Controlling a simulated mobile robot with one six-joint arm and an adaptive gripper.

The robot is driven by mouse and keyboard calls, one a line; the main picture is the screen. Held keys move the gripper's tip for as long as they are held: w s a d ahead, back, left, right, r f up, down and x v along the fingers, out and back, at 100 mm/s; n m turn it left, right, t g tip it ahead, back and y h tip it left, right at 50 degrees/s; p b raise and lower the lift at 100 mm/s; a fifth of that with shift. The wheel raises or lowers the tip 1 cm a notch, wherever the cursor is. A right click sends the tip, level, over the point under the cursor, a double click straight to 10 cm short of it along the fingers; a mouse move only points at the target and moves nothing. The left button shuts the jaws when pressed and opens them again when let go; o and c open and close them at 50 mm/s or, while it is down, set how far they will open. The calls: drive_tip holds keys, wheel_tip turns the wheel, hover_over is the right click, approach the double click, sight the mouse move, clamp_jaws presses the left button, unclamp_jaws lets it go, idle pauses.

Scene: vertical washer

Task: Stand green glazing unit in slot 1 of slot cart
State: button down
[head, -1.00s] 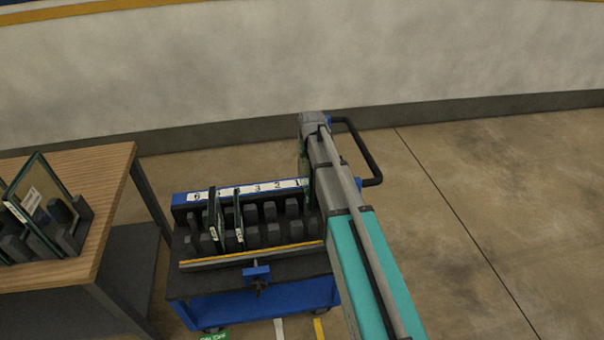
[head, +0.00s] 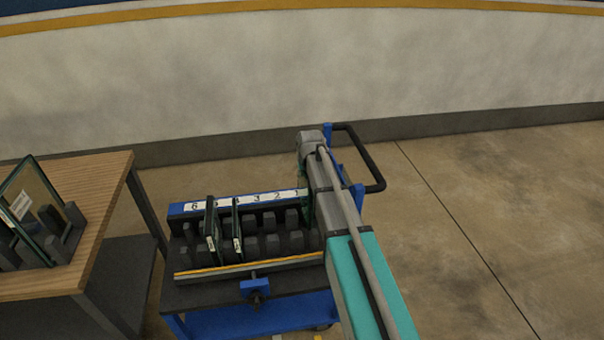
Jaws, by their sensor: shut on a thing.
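The slot cart (head: 250,284) is blue with a dark top and two rows of grey pegs. Its white label strip (head: 265,199) carries slot numbers, with 1 at the right end. My arm reaches over the cart's right end and covers most of my gripper (head: 304,184). A thin sliver of the green glazing unit (head: 306,208) shows just left of my arm, near slot 1, and my gripper is shut on it. Its lower edge is hidden, so I cannot tell whether it sits between the pegs.
Two dark-framed panes (head: 211,230) stand upright in the cart's left half. A wooden table (head: 105,185) at the left holds a labelled glass pane (head: 32,205) in a peg rack. The cart's black handle (head: 372,160) is right of my arm. Floor at the right is clear.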

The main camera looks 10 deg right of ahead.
drive_tip(key=shift+f, duration=0.2)
drive_tip(key=shift+f+b, duration=8.55)
drive_tip(key=shift+b, duration=0.2)
drive_tip(key=shift+c, duration=2.2)
unclamp_jaws()
drive_tip(key=shift+s, duration=0.15)
